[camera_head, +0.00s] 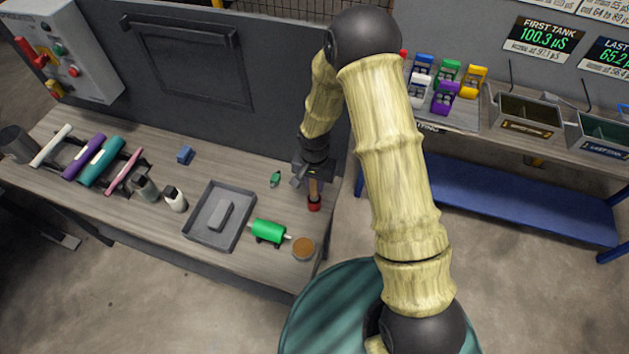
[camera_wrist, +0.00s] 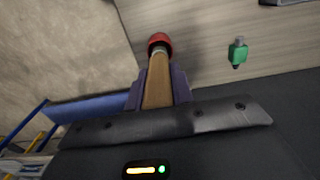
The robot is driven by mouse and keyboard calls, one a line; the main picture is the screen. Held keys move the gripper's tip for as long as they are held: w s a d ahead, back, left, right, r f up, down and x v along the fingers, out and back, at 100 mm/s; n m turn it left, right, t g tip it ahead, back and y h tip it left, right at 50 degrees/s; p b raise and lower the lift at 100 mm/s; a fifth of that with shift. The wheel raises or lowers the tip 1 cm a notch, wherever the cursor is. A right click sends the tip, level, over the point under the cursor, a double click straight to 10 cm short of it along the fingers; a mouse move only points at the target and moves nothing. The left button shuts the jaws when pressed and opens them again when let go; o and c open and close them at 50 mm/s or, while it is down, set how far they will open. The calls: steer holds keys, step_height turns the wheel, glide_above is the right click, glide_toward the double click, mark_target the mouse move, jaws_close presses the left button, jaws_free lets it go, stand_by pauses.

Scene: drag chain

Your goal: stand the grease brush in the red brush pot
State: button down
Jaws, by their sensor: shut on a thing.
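My gripper (camera_head: 313,174) is over the right end of the wooden bench, pointing down. Its jaws are shut on the grease brush (camera_head: 314,190), whose wooden handle runs down from the fingers. In the wrist view the brush handle (camera_wrist: 157,90) lies between the two dark fingers and ends in a pale metal band. The red brush pot (camera_head: 314,204) is directly below, near the bench's right edge. In the wrist view the red pot (camera_wrist: 160,39) surrounds the brush's far end. The bristles are hidden; I cannot tell how deep they sit or whether they touch the bottom.
A small green bottle (camera_head: 275,179) lies left of the pot. A green roller (camera_head: 268,232), a round brown-topped tin (camera_head: 303,248) and a grey tray (camera_head: 246,233) are nearer the front. A dark panel (camera_head: 240,90) rises behind the bench. Open floor lies to the right.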

steer(key=shift+f, duration=0.15)
steer(key=c, duration=1.1)
jaws_free()
step_height(320, 180, up, 17)
steer(key=b, duration=0.2)
steer(key=shift+r+b, duration=0.2)
steer(key=shift+b, duration=0.2)
steer(key=shift+d, duration=0.1)
stand_by(0.3)
steer(key=s+d+n+t, duration=0.1)
steer(key=s+d, duration=0.3)
steer(key=s+d+r+n, duration=0.1)
steer(key=s+d, duration=0.3)
steer(key=d, duration=0.1)
steer(key=s+d+r+n+t, duration=0.1)
steer(key=s+d+n, duration=0.1)
steer(key=s+d, duration=0.2)
steer(key=shift+s+d+r+t, duration=0.2)
steer(key=shift+s+d+t, duration=0.05)
steer(key=shift+t, duration=0.05)
